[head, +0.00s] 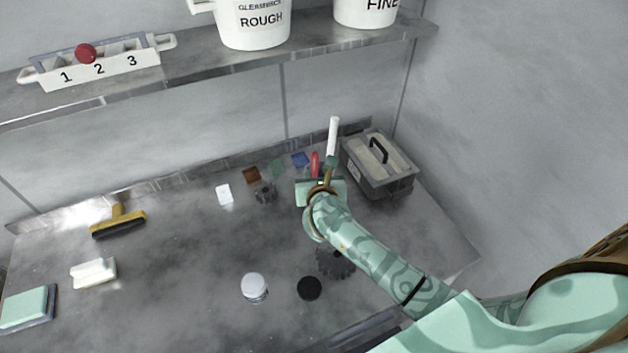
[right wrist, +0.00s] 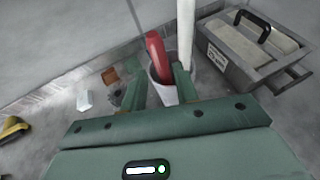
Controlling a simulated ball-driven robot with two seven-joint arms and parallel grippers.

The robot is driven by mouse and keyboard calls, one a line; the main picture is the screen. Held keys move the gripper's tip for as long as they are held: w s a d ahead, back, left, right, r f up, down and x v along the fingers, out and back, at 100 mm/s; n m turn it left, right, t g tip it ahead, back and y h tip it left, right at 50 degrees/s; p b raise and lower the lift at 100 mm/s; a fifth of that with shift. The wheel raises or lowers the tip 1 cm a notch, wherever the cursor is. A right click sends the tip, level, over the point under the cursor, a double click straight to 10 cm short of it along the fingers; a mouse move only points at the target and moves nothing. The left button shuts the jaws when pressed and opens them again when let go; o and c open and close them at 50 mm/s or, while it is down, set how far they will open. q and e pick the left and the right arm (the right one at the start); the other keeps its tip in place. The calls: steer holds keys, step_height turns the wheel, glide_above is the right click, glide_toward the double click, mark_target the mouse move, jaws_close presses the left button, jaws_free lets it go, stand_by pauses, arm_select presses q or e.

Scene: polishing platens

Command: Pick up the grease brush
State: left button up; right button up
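In the head view the red handle (head: 315,162) and the white handle (head: 333,137) rise just beyond my right gripper (head: 324,172). In the right wrist view my right gripper (right wrist: 160,76) is open, its fingers apart, with the red handle showing between them. The white handle is beside the right finger. My left gripper is not in view.
A grey lidded box (head: 385,185) stands close right of the cup. Small coloured blocks (head: 277,167) lie to its left. A shelf (head: 200,70) runs above.

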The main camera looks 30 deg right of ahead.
mark_target(315, 167)
steer(key=shift+w+d+f, duration=0.2)
steer(key=shift+w+f, duration=0.05)
steer(key=shift+w, duration=0.25)
steer(key=b+x, duration=0.1)
steer(key=x, duration=0.4)
steer(key=shift+w+b, duration=0.1)
steer(key=shift+b, duration=0.2)
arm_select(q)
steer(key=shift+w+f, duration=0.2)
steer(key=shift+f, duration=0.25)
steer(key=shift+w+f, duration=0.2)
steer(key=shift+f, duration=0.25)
arm_select(e)
steer(key=shift+r, duration=0.1)
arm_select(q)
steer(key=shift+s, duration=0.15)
arm_select(e)
jaws_close()
